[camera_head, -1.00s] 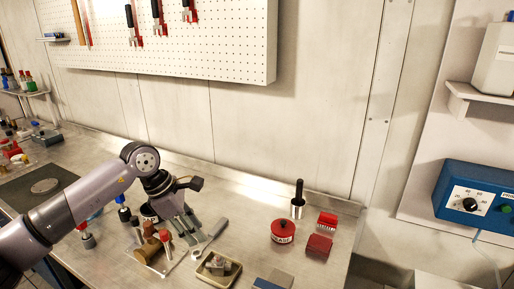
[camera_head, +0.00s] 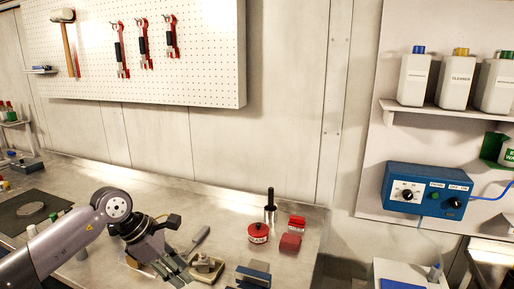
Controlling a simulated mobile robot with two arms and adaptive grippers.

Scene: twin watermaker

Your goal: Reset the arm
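My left arm comes in from the lower left in the head view. Its gripper (camera_head: 174,268) points down over the metal bench (camera_head: 208,206), just left of a small tan tray (camera_head: 206,268). The fingers look close together, but I cannot tell whether they are open or shut or whether anything is between them. The gripper and wrist hide part of the bench behind them. My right gripper does not show.
A red round tin (camera_head: 258,233), a black-handled tool (camera_head: 270,206) and red blocks (camera_head: 291,240) stand to the right. A blue control box (camera_head: 428,189) and a bottle shelf (camera_head: 440,112) are on the right wall. A pegboard (camera_head: 200,60) hangs behind. The back middle of the bench is clear.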

